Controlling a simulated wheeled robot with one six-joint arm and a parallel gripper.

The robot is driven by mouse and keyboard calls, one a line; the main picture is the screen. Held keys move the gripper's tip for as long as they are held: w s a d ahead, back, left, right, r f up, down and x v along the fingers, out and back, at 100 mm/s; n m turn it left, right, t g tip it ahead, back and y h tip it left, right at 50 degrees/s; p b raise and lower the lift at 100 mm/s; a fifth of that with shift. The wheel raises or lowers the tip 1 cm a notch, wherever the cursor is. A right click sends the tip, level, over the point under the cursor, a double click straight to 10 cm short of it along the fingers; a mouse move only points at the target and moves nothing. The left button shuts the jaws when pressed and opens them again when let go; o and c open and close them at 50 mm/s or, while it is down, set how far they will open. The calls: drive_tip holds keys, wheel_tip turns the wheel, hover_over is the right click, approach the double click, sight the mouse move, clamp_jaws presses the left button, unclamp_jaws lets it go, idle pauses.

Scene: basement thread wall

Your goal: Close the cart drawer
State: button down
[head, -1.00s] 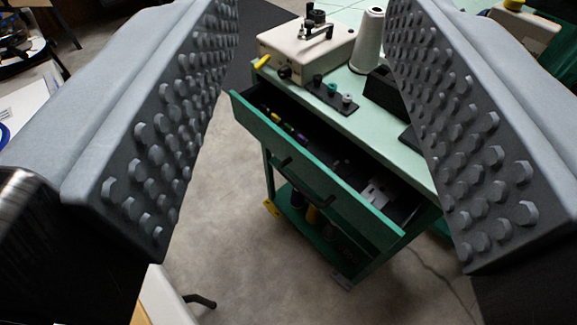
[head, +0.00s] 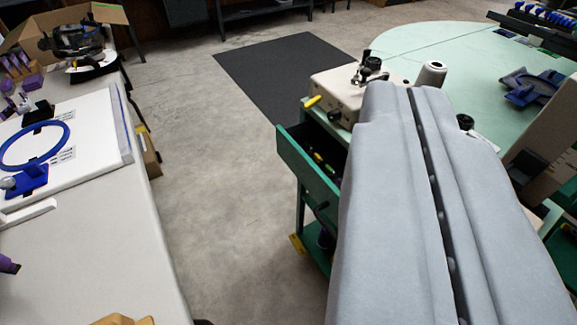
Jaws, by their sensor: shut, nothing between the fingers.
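The green cart drawer (head: 308,172) stands open, pulled out from the green cart (head: 299,222) toward the left of the picture. A few pens or small tools show inside it. My gripper (head: 412,90) is shut and empty, its two grey padded fingers pressed together. In the picture it covers the right part of the drawer and most of the cart top. I cannot tell whether it touches the cart; the drawer's right end is hidden behind it.
A long table (head: 90,235) with a blue hoop (head: 36,146) runs along the left. Bare floor (head: 215,170) and a dark mat (head: 277,75) lie between. A round green table (head: 470,50) is behind.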

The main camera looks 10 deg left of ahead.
drive_tip(key=w+a+f+n+g, duration=0.25)
drive_tip(key=w+a+f, duration=0.2)
drive_tip(key=w, duration=0.45)
drive_tip(key=n+g+h, duration=0.1)
drive_tip(key=n+g, duration=0.4)
drive_tip(key=g, duration=0.2)
approach(278, 149)
drive_tip(key=shift+x, duration=2.3)
